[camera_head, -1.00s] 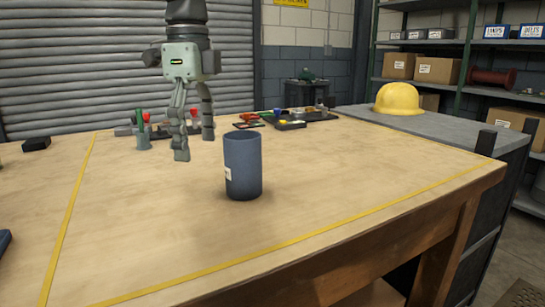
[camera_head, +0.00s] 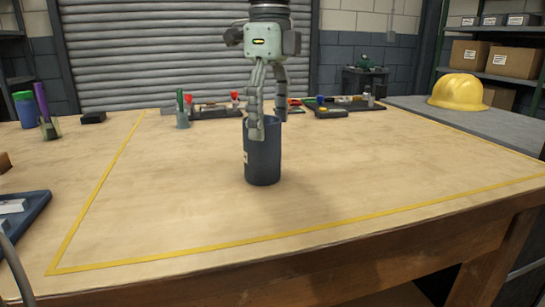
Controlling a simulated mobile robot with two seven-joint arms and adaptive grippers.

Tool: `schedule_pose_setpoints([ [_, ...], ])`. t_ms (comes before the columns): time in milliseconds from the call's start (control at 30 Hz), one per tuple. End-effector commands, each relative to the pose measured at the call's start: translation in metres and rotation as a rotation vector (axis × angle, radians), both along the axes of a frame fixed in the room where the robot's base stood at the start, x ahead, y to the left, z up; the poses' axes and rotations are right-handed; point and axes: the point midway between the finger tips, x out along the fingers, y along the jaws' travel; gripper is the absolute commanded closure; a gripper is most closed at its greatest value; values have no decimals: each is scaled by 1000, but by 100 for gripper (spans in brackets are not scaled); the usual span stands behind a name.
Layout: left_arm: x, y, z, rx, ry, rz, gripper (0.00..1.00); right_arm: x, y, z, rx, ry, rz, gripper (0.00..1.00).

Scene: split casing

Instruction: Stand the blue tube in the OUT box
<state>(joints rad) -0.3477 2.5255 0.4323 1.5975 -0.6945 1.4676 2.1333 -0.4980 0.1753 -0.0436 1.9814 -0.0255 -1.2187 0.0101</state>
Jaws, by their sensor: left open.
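The blue tube (camera_head: 262,165) is a dark blue upright cylinder with a white label at its left edge. It stands on the wooden table inside the yellow line. My left gripper (camera_head: 267,128) is open and points down at the tube's top. One finger overlaps the tube's near left rim; the other is at the right rim, its tip partly hidden. I cannot tell whether the fingers touch the tube. My right gripper is not in view. I cannot make out a box marked OUT.
A dark blue tray (camera_head: 28,225) with white pieces lies at the left edge. A green-and-blue container (camera_head: 26,110), a holder with a purple item (camera_head: 46,118) and a black block (camera_head: 93,117) stand behind it. Parts trays (camera_head: 215,112) line the back. The table around the tube is clear.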

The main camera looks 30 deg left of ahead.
Motion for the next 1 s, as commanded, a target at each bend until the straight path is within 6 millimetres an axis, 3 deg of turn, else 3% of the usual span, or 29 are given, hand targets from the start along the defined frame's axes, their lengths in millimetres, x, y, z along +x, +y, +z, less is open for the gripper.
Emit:
schedule_pose_setpoints([
  [600, 3, 14, -73, -2, 3, 1, 17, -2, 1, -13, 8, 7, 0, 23],
  [900, 4, 14, -77, 0, 0, 1, 17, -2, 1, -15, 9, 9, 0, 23],
  [1000, 4, 14, -77, 0, 0, 1, 30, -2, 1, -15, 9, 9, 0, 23],
])
